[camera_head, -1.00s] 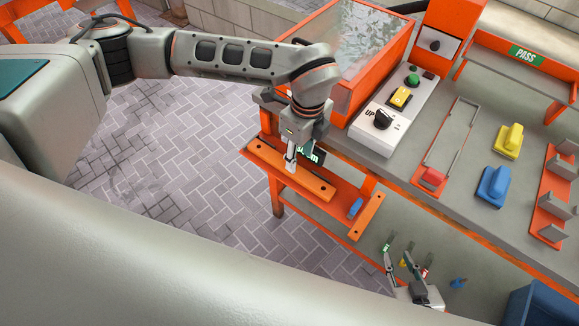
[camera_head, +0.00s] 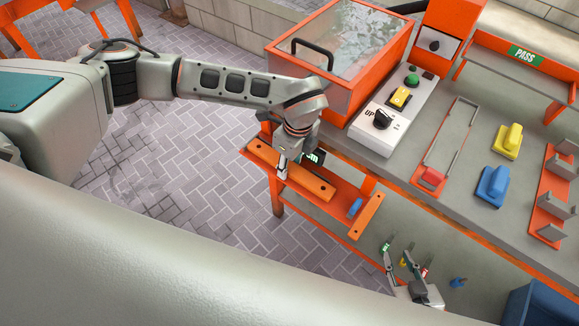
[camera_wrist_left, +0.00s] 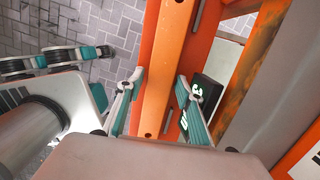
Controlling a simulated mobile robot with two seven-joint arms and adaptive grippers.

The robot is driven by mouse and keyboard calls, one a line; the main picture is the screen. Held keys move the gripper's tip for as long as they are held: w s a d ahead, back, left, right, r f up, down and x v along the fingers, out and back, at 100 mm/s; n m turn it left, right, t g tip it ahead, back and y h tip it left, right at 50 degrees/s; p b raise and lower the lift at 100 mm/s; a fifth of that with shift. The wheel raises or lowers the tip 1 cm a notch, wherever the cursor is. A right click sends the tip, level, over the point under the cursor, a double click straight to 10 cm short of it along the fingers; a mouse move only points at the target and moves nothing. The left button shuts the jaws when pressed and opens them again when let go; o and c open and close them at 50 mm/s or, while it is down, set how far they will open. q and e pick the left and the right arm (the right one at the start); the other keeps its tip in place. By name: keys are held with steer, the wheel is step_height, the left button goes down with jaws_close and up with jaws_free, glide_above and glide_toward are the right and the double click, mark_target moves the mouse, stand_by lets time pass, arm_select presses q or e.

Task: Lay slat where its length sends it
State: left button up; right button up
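An orange slat (camera_head: 318,186) with dark holes lies on an orange ledge at the front of the bench. In the left wrist view the slat (camera_wrist_left: 168,60) runs lengthwise between my fingers. My left gripper (camera_head: 282,170) is over the slat's left part, its fingers apart on either side; it also shows in the left wrist view (camera_wrist_left: 160,78). Contact with the slat's edges cannot be made out. A dark display (camera_head: 313,158) with green characters is partly hidden by the gripper; its number is unreadable. My right gripper (camera_head: 400,262) is low at the bottom right, fingers spread and empty.
A blue block (camera_head: 355,207) sits on the ledge beyond the slat's right end. The bench holds a clear-lidded orange box (camera_head: 345,102), a control panel (camera_head: 408,100), yellow (camera_head: 508,142) and blue (camera_head: 492,187) handled blocks, and a PASS rack (camera_head: 525,57). A blue bin (camera_head: 540,305) stands lower right.

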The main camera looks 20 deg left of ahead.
arm_select(q)
steer(key=c, duration=1)
steer(key=shift+r, duration=0.1)
